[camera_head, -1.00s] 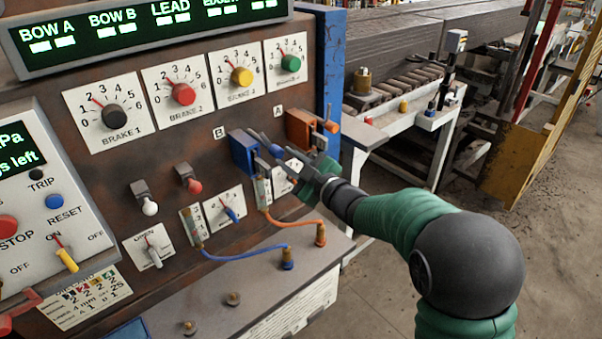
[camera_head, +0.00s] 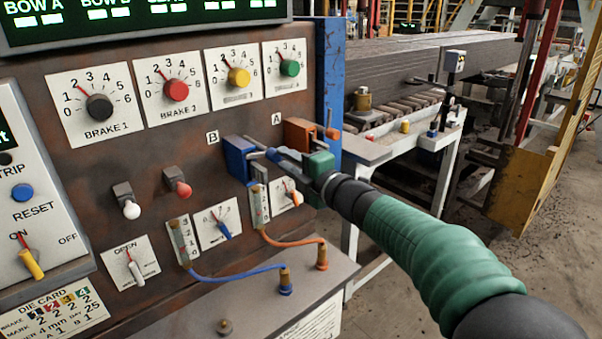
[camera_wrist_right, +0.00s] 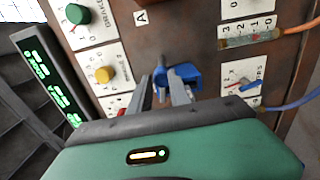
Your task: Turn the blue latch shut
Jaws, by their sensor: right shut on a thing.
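The blue latch (camera_head: 238,158) is a blue block with a handle, mounted on the brown panel under the letter B. It also shows in the right wrist view (camera_wrist_right: 186,76), just beyond the fingers. My right gripper (camera_head: 272,154) reaches it from the right, its fingers shut on the latch's handle. In the right wrist view the two fingers (camera_wrist_right: 169,90) stand either side of the handle, which they partly hide. My left gripper is in no view.
Brake knobs (camera_head: 176,91) line the panel above. A blue cable (camera_head: 235,272) and an orange cable (camera_head: 290,241) hang below. A grey ledge (camera_head: 255,300) juts out at the bottom.

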